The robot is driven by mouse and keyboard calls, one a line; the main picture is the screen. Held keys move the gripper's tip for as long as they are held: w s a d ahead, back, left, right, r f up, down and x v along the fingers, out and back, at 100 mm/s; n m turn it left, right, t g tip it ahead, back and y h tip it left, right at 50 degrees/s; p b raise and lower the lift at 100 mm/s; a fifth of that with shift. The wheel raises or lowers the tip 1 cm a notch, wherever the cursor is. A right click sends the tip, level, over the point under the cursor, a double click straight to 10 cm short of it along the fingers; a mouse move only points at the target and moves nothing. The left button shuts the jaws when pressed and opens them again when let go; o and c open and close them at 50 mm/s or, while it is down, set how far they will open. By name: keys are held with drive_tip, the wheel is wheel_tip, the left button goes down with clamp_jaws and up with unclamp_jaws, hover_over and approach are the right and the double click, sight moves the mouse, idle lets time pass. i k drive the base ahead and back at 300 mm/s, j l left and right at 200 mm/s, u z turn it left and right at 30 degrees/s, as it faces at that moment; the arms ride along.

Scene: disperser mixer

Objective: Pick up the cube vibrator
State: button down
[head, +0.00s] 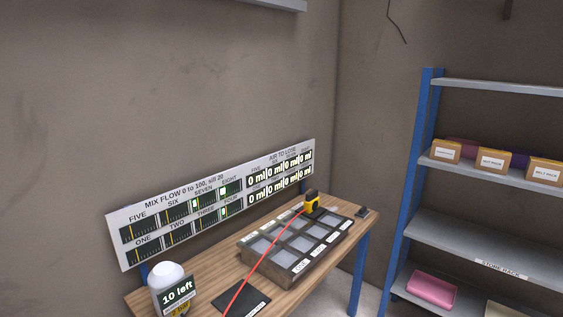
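A small yellow and black device (312,202), which looks like the cube vibrator, stands at the far right corner of a dark mould tray (276,270). A red cable (262,258) runs from it across the tray toward the near edge of the picture. The tray has several grey square compartments and small white labels along its near right side. It sits on a wooden bench (205,287). I cannot tell whether the device rests on the tray's rim or behind it. My gripper is not in view.
A white bottle (166,285) marked "10 left" and a black mat (245,300) are on the bench. A small dark object (361,212) lies at its right end. A readout board (215,205) stands behind. A blue-posted rack (484,177) with boxes stands right.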

sight(311, 202)
drive_tip(key=i+l+u, duration=0.5)
drive_tip(key=i+l, duration=0.25)
drive_tip(key=i, duration=0.35)
drive_tip(key=i+l+u, duration=0.5)
drive_tip(key=i+l, duration=0.5)
drive_tip(key=l, duration=0.1)
